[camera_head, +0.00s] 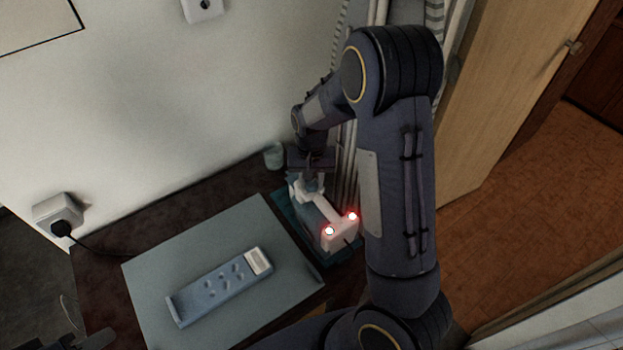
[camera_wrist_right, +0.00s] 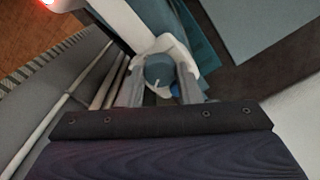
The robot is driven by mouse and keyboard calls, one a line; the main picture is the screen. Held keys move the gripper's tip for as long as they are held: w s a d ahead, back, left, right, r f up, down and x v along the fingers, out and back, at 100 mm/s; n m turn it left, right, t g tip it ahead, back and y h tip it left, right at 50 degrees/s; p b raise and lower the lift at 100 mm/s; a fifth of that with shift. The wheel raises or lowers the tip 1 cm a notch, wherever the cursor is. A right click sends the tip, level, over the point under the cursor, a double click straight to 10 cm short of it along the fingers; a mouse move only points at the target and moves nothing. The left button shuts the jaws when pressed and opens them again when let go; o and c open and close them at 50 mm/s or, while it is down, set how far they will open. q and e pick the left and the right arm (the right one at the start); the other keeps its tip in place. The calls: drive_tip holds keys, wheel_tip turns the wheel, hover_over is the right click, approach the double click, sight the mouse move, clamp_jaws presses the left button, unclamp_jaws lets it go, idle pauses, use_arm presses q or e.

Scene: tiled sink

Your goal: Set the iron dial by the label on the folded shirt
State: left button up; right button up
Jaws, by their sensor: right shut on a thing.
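The iron (camera_head: 343,232) is white and blue-grey and stands on a teal mat (camera_head: 312,262) at the right of the table, with two red-glowing lights at its near end. Its round blue-grey dial (camera_wrist_right: 158,68) with a small white pointer shows in the wrist view. My right gripper (camera_head: 310,182) is shut on the dial, its fingers (camera_wrist_right: 160,92) on either side; the dial's markings cannot be read. My left gripper (camera_head: 97,340) barely shows at the lower left edge.
The grey-green board (camera_head: 160,262) covers much of the dark table (camera_head: 100,300). A small pale cup (camera_head: 274,156) stands behind the iron. A plug with a cord (camera_head: 60,226) is on the left wall. A curtain and door are close on the right.

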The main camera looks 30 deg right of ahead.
sight(312, 184)
idle(0.4)
drive_tip(key=o, duration=1)
wheel_tip(312, 184, up, 8)
drive_tip(key=shift+f, duration=0.1)
drive_tip(key=shift+s+r, duration=0.2)
drive_tip(key=s+a+r+n+t+y, duration=0.1)
drive_tip(key=s+a+r+t, duration=0.1)
drive_tip(key=s, duration=0.5)
drive_tip(key=s+a+r+n+t+y, duration=0.1)
drive_tip(key=s+a+r+n, duration=0.1)
drive_tip(key=s, duration=0.5)
drive_tip(key=s+a+r+n+t+y, duration=0.1)
drive_tip(key=s+a+r+t, duration=0.1)
drive_tip(key=s, duration=0.6)
drive_tip(key=shift+s+a+r+t+y, duration=0.1)
drive_tip(key=shift+a+r+t+y, duration=0.1)
drive_tip(key=shift+a+r, duration=0.35)
drive_tip(key=shift+a+r+t+y, duration=0.1)
drive_tip(key=shift+a+r+y, duration=0.15)
drive_tip(key=shift+r, duration=0.55)
